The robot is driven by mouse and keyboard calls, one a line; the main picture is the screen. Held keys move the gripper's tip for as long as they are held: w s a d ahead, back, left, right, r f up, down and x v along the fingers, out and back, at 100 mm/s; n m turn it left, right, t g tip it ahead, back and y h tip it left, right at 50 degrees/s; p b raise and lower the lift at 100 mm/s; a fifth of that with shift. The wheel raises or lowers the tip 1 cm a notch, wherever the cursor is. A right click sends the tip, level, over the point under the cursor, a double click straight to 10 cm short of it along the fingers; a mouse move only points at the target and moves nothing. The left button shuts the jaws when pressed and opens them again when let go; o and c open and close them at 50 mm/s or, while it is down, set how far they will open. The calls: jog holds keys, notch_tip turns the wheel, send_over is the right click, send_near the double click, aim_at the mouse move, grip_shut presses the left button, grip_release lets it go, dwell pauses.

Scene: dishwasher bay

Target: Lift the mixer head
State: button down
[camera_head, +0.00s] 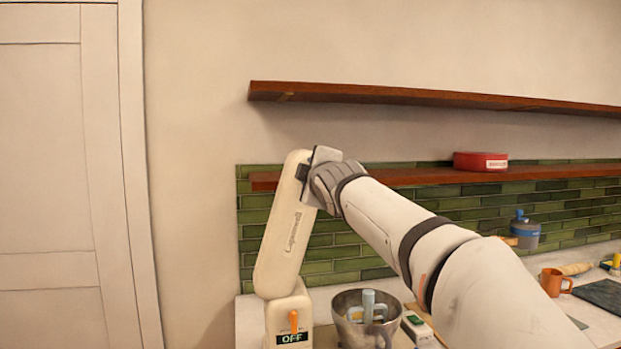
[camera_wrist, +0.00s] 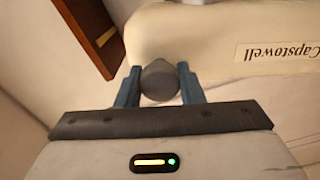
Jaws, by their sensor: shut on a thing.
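The cream stand mixer's head (camera_head: 283,235) is tilted steeply up from its base (camera_head: 291,318) in the head view. In the wrist view the head (camera_wrist: 230,40) lies across the top, with its lettering upside down. A dark grey round knob (camera_wrist: 160,80) sticks out from the head. My gripper (camera_wrist: 160,85) has its two blue fingers on either side of the knob and is shut on it. In the head view my gripper (camera_head: 308,180) is at the upper end of the head, and its fingers are mostly hidden there.
A metal bowl (camera_head: 344,318) with a light blue tool stands beside the base. Two wooden shelves (camera_head: 400,93) run along the wall, the lower with a red tin (camera_head: 480,161). An orange mug (camera_head: 555,282) and a dark board (camera_head: 602,295) are on the counter at right.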

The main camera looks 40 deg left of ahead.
jog(key=c, duration=1)
grip_release()
jog(key=shift+o, duration=0.2)
jog(key=b+v, duration=0.3)
jog(key=v, duration=0.5)
jog(key=shift+a, duration=0.1)
